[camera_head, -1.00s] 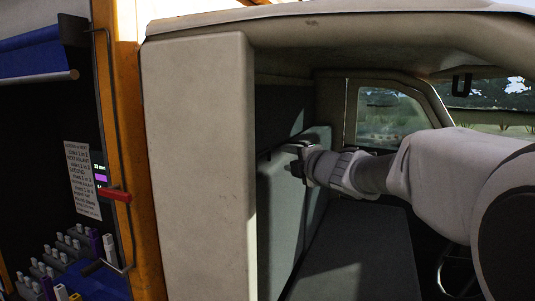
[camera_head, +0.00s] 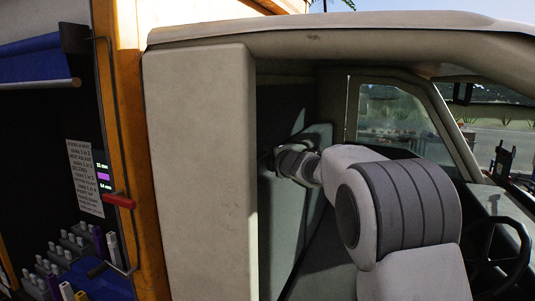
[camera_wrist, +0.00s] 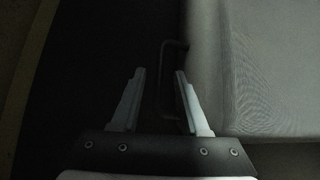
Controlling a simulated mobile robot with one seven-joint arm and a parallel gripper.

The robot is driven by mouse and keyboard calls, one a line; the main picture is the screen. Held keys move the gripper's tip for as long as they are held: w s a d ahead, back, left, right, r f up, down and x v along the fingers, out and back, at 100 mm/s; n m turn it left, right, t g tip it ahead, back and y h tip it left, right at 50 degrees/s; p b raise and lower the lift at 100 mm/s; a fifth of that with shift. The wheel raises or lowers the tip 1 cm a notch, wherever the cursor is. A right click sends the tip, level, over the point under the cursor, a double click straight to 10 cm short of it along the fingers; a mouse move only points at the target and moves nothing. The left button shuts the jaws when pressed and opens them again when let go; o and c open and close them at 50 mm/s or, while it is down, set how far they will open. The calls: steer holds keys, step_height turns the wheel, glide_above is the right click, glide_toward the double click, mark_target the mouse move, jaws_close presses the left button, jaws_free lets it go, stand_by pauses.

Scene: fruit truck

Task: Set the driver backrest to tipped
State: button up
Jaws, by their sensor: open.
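The grey backrest (camera_head: 317,142) stands near upright inside the cab, behind the door opening. My arm reaches in across it, and my gripper (camera_head: 268,160) is at its upper left part, with the fingers mostly hidden in the head view. In the wrist view, my gripper (camera_wrist: 160,72) is open, with two pale fingers apart. A thin dark loop handle (camera_wrist: 174,43) shows between the fingertips, nearer the right finger. A grey fabric-covered surface (camera_wrist: 275,70), apparently the backrest, lies right of the handle. I cannot tell whether a finger touches the handle.
A pale cab pillar (camera_head: 200,170) stands left of the opening, and the roof edge (camera_head: 340,25) runs above my arm. The steering wheel (camera_head: 522,250) is at the right. A side rack with a red handle (camera_head: 118,201) and a printed notice (camera_head: 85,178) is at the left.

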steer(key=shift+w+a, duration=0.15)
steer(key=shift+w, duration=0.1)
steer(key=shift+c, duration=0.2)
jaws_close()
stand_by(1.2)
